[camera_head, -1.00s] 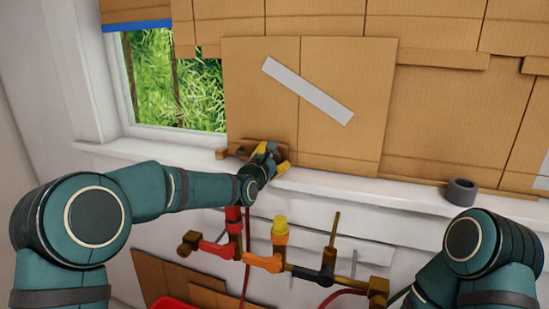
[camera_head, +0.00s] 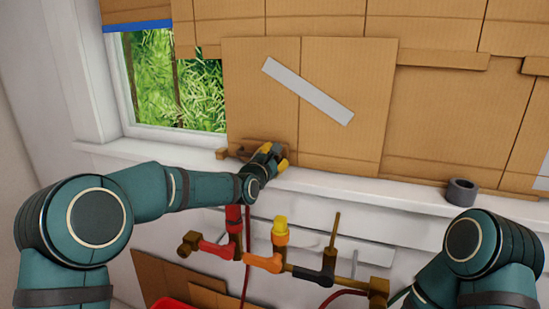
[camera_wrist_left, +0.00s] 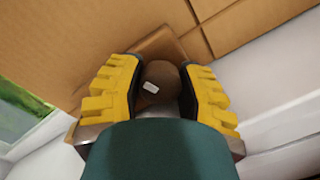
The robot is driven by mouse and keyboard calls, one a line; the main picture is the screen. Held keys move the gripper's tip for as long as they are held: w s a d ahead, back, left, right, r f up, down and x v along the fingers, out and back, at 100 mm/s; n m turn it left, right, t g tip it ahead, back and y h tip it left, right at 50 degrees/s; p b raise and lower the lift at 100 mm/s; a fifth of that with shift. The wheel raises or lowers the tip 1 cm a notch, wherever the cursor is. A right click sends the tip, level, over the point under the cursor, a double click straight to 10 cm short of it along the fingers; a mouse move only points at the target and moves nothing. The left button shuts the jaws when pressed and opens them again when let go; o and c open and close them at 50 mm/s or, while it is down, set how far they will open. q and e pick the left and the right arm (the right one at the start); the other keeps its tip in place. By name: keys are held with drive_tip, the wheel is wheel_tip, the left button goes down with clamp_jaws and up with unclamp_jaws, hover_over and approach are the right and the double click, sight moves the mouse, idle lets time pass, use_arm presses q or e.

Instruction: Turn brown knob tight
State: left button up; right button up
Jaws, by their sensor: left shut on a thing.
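The brown knob (camera_wrist_left: 160,82) sits between the yellow fingers of my left gripper (camera_wrist_left: 152,90) in the left wrist view. It is rounded and has a small pale mark on its face. My left gripper (camera_head: 274,157) is shut on it, at the windowsill by the lower edge of the cardboard. In the head view the gripper largely hides the knob. A brown wooden piece (camera_head: 222,153) shows just left of the gripper. My right arm (camera_head: 485,255) is at the lower right, and its gripper is out of view.
Cardboard panels (camera_head: 345,115) cover most of the window. A dark tape roll (camera_head: 461,191) stands on the white sill (camera_head: 400,193) to the right. Below are pipes with a red fitting (camera_head: 216,249), an orange fitting (camera_head: 263,262) and a yellow-topped valve (camera_head: 280,228).

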use_arm(q)
drive_tip(key=o, duration=0.9)
drive_tip(key=v, duration=1.2)
